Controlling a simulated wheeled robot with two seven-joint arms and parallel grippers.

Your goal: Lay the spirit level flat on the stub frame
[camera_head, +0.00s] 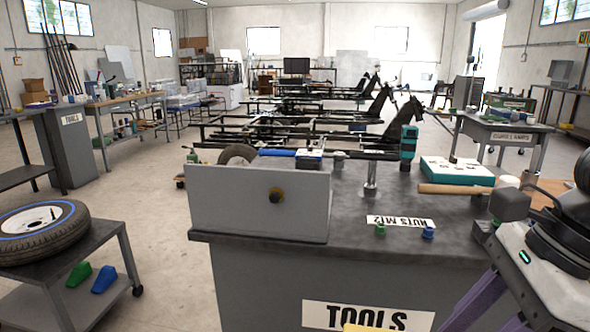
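I cannot pick out the spirit level with certainty. A blue and white piece (308,155) lies at the back edge of the grey bench, and it is too small to identify. A yellow edge (372,328) shows at the bottom, mostly cut off. Black tube frames (300,136) stand behind the bench; I cannot tell which is the stub frame. Part of my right arm (545,268) shows at the lower right, but I make out no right fingertips. My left gripper is out of view.
The grey bench (390,280) carries an upright grey plate (258,205), a teal case (456,171), a wooden-handled mallet (452,189), a teal tool (408,143) and small green and blue nuts. A tyre (45,232) lies on a cart at left. Floor between is clear.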

